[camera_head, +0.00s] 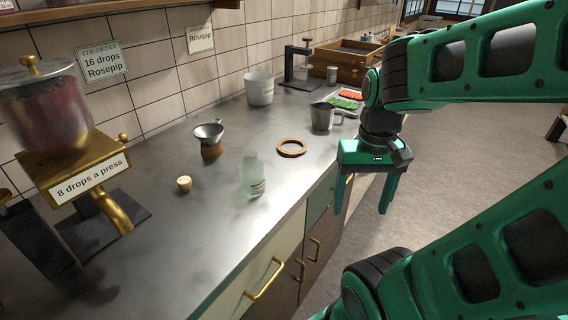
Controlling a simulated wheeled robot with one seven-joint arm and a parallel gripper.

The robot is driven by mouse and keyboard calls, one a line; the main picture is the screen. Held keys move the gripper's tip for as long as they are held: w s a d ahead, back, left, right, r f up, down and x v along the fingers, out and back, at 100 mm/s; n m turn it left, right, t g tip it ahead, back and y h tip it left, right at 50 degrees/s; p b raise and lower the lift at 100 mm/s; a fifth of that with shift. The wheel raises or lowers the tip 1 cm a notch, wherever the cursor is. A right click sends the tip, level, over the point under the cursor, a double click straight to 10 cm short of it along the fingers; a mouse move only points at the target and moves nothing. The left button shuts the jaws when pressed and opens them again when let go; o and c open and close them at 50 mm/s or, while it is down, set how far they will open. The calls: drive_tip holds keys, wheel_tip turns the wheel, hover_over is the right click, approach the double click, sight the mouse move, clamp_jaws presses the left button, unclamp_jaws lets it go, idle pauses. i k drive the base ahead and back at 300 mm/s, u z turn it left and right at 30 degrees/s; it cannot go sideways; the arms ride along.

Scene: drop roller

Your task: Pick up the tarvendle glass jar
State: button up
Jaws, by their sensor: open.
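A pale green translucent glass jar (250,178) stands upright near the front edge of the metal counter. It has a small label low on its right side, too small to read, and its top looks uncapped. A cork stopper (184,183) lies on the counter to its left, apart from it. My gripper (362,209) is open and empty, pointing down beyond the counter's front edge, to the right of the jar and apart from it.
A brass dispenser (70,160) stands at the left. Behind the jar are a funnel on a wooden stand (210,142) and a wooden ring (292,148). A metal mug (322,117), white pot (260,89) and wooden box (344,62) stand farther back. The front-left counter (185,245) is clear.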

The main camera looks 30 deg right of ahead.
sight(251, 169)
drive_tip(key=z, duration=2)
drive_tip(key=k, duration=0.55)
drive_tip(key=u, duration=0.5)
